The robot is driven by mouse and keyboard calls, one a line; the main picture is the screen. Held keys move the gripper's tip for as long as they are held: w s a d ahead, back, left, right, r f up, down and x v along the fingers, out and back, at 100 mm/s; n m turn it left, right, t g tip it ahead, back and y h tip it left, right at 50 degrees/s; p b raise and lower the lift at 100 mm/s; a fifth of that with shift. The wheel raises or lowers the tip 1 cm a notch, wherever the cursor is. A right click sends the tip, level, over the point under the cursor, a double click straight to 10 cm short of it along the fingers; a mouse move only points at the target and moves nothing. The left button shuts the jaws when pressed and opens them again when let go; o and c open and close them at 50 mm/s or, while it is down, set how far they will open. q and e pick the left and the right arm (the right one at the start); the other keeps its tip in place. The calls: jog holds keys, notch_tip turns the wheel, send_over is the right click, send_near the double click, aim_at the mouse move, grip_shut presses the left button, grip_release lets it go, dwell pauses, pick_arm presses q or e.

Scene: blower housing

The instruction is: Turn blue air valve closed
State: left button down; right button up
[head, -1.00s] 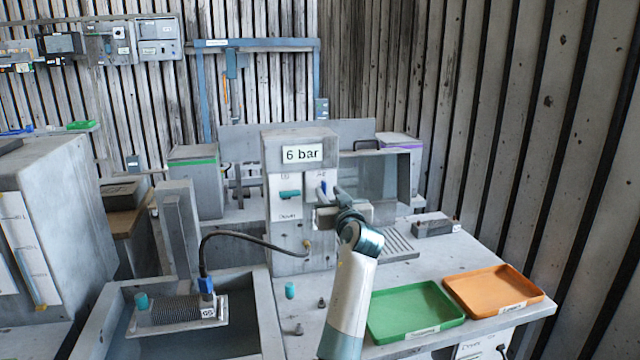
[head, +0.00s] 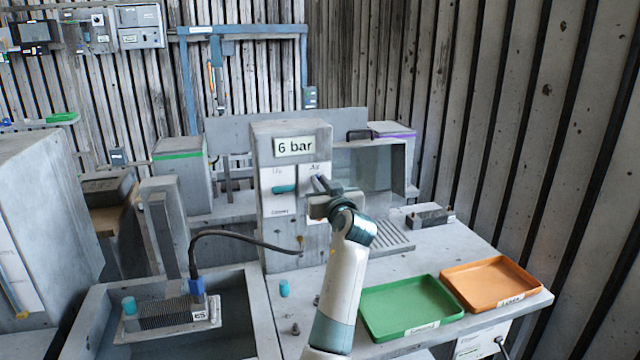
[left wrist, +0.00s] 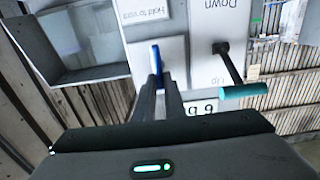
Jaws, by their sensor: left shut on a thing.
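The blue air valve (left wrist: 155,58) is a thin blue handle on a white plate, seen in the left wrist view between my fingertips. My left gripper (left wrist: 158,85) is shut on it, with one dark finger on either side. In the head view my left gripper (head: 319,186) is at the right half of the front panel of the grey box (head: 290,225) marked "6 bar". There the fingers and wrist hide the valve, and I cannot make out its blue. My right gripper is not in view.
A teal-handled lever (head: 284,189) sits just left of the gripper on the same panel; it also shows in the left wrist view (left wrist: 243,90). Green (head: 412,308) and orange (head: 497,284) trays lie at the right. A black cable (head: 235,236) runs to a finned block (head: 165,318).

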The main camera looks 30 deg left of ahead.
pick_arm(q)
jog(key=shift+m, duration=0.4)
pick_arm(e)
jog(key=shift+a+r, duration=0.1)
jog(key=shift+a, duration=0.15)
pick_arm(q)
jog(key=shift+w+d+f+m+p, duration=0.25)
jog(key=shift+m+p, duration=1.1)
jog(key=shift+m, duration=1.55)
jog(key=shift+w+d+f+m+p, duration=0.35)
jog(key=shift+m+p, duration=1.05)
jog(key=shift+m, duration=1.5)
jog(key=shift+w+d+f+m+p, duration=0.15)
jog(key=shift+f+m+p, duration=0.2)
jog(key=shift+m+p, duration=1.8)
pick_arm(e)
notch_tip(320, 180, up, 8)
jog(key=b, duration=0.1)
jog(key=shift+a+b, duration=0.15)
jog(key=shift+b, duration=0.15)
pick_arm(q)
jog(key=shift+a+m, duration=0.1)
jog(key=shift+m, duration=0.65)
jog(key=c, duration=1.8)
grip_release()
jog(key=shift+f, duration=0.1)
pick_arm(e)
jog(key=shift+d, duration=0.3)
